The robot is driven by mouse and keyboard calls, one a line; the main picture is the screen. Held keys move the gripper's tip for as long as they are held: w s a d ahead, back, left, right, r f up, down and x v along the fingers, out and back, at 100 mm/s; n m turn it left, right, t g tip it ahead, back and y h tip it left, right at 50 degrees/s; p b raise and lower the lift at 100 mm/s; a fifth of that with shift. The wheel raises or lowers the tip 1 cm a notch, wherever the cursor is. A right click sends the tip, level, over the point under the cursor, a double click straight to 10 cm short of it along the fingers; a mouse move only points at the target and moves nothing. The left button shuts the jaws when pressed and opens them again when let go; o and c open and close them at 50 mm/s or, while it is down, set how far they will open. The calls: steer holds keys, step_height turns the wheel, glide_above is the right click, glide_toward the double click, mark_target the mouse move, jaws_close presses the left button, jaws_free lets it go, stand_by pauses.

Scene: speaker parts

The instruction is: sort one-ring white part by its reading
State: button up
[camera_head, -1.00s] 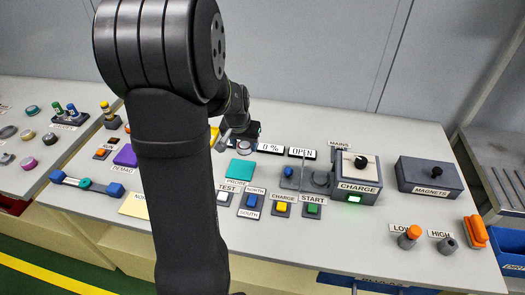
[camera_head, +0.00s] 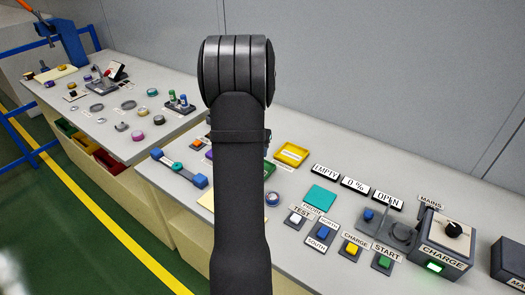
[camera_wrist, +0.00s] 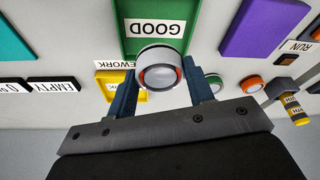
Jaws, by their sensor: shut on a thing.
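The white part (camera_wrist: 158,74) is round with one orange-red ring. In the wrist view it sits between the fingers of my gripper (camera_wrist: 163,82), which are shut on it. It overlaps the near end of the green GOOD tray (camera_wrist: 130,42) in that view; its height above the tray cannot be told. The yellow REWORK tray (camera_wrist: 158,97) is partly hidden behind the part and fingers.
The displays read EMPTY (camera_head: 325,173), 0 % (camera_head: 355,185) and OPEN (camera_head: 388,199). A teal pad (camera_head: 320,195), the TEST button (camera_head: 296,217) and the CHARGE box (camera_head: 445,240) stand to the right. A purple block (camera_wrist: 262,27) is beside the green tray in the wrist view.

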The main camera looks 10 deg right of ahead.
steer(key=shift+f, duration=2.5)
steer(key=shift+f, duration=1)
steer(key=o, duration=1.4)
steer(key=v, duration=1.7)
steer(key=shift+r, duration=0.2)
steer(key=shift+d+f, duration=0.1)
steer(key=x, duration=1.7)
steer(key=shift+f, duration=0.15)
